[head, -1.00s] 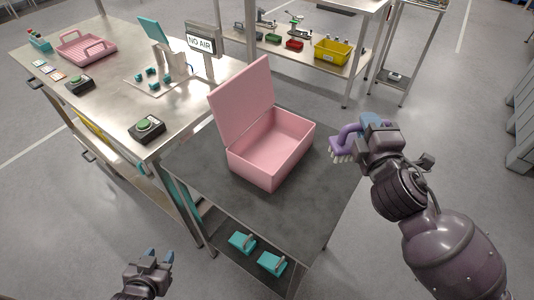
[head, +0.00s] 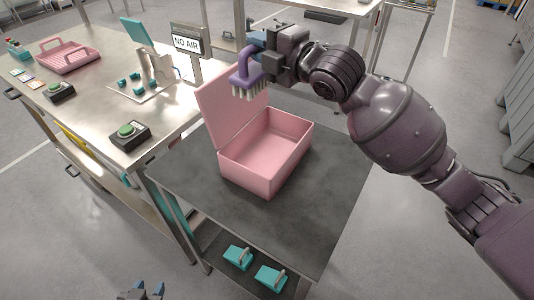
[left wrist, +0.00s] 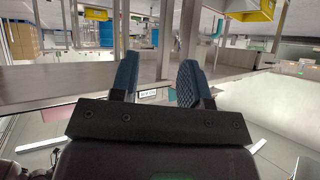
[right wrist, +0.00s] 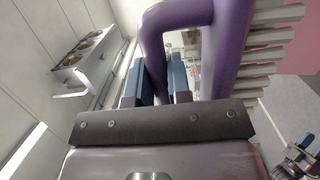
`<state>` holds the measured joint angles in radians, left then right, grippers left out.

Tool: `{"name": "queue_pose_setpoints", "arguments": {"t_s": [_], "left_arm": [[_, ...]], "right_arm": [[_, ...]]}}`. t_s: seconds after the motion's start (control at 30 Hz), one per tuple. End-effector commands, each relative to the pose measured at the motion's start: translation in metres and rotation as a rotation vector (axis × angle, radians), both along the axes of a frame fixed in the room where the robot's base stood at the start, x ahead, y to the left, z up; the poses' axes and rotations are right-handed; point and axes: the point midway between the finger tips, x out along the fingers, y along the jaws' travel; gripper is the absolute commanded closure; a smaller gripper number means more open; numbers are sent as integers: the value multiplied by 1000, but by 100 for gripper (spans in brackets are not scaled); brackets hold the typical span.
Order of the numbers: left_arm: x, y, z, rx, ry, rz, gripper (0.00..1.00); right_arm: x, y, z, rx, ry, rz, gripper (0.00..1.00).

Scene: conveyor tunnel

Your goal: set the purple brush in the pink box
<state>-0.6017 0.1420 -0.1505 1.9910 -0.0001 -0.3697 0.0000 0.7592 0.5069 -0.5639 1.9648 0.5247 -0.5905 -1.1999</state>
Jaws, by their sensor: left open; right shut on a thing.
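The purple brush (head: 246,76) is held in my right gripper (head: 259,52), its pale bristles pointing down. In the head view it appears above the pink box, overlapping the raised lid. In the right wrist view my right gripper (right wrist: 165,82) is shut on the handle of the purple brush (right wrist: 224,45). The pink box (head: 262,165) stands open on the dark table, its lid (head: 222,108) leaning back to the left. The visible inside of the box looks empty. My left gripper (head: 144,292) is open and empty at the bottom edge, apart from the table; its fingers show in the left wrist view (left wrist: 158,80).
The dark table top (head: 320,205) is clear around the box. A steel bench at left holds a pink basket (head: 68,58), green-button boxes (head: 128,132) and a NO AIR sign (head: 187,42).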

Motion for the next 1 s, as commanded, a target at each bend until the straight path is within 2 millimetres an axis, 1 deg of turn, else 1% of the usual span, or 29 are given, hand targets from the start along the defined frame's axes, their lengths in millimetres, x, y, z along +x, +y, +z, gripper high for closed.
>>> {"name": "queue_pose_setpoints", "arguments": {"t_s": [0.17,0.5,0.6,0.7,0.87,0.97,1.0], "left_arm": [[0,0,-4,0,1,0,58],[-3,0,-15,0,13,0,58],[-3,0,-18,0,17,-1,58],[-1,-1,-17,0,14,-2,58],[4,-1,-13,0,1,-5,58],[5,-2,-15,0,1,-6,58],[4,-2,-16,0,2,-6,58]], "right_arm": [[0,1,-31,2,9,2,100],[0,0,-106,1,10,1,100],[0,0,-123,0,8,2,100],[0,1,-135,0,5,2,100],[0,1,-143,1,4,2,100],[0,0,-155,2,6,2,100],[0,0,-163,1,9,1,100]]}}
